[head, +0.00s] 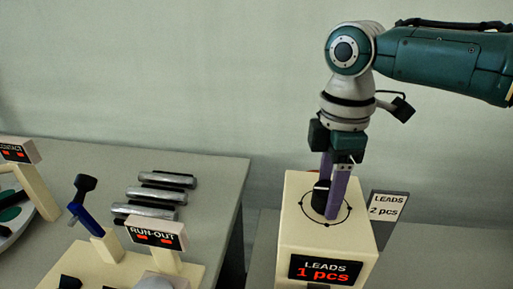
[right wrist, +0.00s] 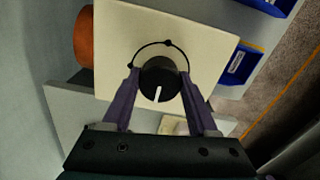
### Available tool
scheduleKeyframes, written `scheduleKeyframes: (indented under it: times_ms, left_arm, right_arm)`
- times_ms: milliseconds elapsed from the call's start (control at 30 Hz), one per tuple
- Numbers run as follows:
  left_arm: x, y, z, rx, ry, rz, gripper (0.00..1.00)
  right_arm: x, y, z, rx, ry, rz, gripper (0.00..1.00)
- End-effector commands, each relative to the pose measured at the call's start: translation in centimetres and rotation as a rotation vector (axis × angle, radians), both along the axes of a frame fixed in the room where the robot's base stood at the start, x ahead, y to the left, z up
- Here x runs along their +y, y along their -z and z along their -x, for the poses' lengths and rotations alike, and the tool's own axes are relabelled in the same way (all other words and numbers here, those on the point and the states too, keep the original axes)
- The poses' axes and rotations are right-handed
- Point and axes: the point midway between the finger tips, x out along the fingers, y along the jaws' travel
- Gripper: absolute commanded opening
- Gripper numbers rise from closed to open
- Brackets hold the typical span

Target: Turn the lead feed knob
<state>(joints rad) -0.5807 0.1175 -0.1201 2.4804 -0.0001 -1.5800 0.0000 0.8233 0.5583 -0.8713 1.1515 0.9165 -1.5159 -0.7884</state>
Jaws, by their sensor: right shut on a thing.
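The lead feed knob (right wrist: 158,80) is a black round knob with a white pointer line, set on top of a cream box (head: 298,228). A dark ring with several dots is drawn around it. In the head view the knob (head: 320,196) is partly covered by a finger. My right gripper (head: 333,205) comes down from above with its purple fingers on either side of the knob, shut on it. In the right wrist view the white line points toward the gripper's palm. The box's front display reads "LEADS 1 pcs". My left gripper is not in view.
A card (head: 387,206) reading "LEADS 2 pcs" stands right of the box. On the grey table at left are a "RUN-OUT" sign (head: 156,233), a blue-handled lever (head: 80,205) and several metal bars (head: 160,195). Blue bins (right wrist: 240,64) show in the right wrist view.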

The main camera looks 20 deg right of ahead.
Motion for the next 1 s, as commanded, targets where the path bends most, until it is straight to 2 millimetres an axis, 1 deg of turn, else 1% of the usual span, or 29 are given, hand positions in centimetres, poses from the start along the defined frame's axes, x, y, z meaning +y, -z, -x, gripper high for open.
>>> scheduleKeyframes:
  times_ms: [33, 167, 200, 367, 567, 767, 1000]
  left_arm:
    - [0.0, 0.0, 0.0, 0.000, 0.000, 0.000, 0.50]
    - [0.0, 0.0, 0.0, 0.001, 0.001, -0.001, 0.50]
    - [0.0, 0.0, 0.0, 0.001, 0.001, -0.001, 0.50]
    - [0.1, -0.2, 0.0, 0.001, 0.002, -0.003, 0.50]
    - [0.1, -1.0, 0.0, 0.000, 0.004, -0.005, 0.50]
    - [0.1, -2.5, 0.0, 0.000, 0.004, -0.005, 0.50]
    - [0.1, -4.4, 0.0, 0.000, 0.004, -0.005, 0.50]
  right_arm:
    - [0.0, 0.0, 0.0, 0.001, 0.000, 0.000, 0.20]
    - [0.0, 0.0, 0.0, 0.001, 0.000, 0.000, 0.05]
    - [0.0, 0.0, 0.0, 0.001, 0.000, 0.000, 0.04]
    - [0.0, -0.1, 0.0, 0.002, 0.010, -0.001, 0.04]
    - [0.1, -0.3, 0.1, 0.003, 0.073, -0.003, 0.04]
    - [0.1, -0.4, 0.1, 0.004, 0.210, -0.003, 0.04]
    - [0.2, -0.4, 0.1, 0.004, 0.433, -0.004, 0.04]
